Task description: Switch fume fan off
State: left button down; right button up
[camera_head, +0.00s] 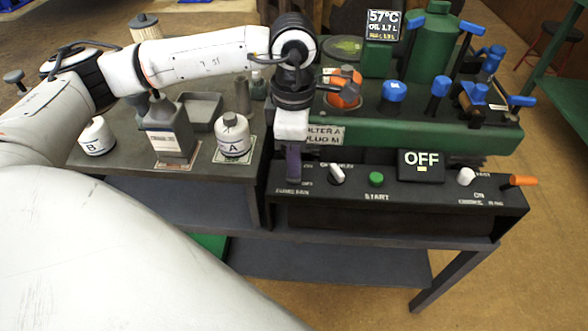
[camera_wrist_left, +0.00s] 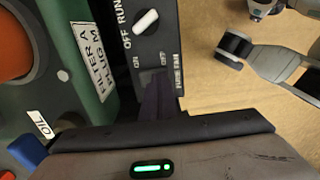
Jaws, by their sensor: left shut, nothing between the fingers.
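The black control panel (camera_head: 400,195) has a FUME FAN label (camera_head: 291,191) at its left end. In the left wrist view the FUME FAN label (camera_wrist_left: 177,72) and its ON and OFF marks show at the panel's end. My left gripper (camera_head: 293,178) points down right over this end of the panel. It is shut and empty, and its dark fingers (camera_wrist_left: 156,98) cover the spot beside the label. My right gripper is not in view.
A white OFF/RUN knob (camera_head: 336,174), a green START button (camera_head: 376,179), a display reading OFF (camera_head: 421,165) and an orange handle (camera_head: 522,181) lie to the right. The green machine (camera_head: 460,135) stands behind. Bottle A (camera_head: 232,136) stands left of the gripper.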

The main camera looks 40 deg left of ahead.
pick_arm(q)
notch_tip(320, 180, up, 7)
jog(key=p, duration=0.4)
dwell(0.4)
jog(key=shift+f, duration=0.15)
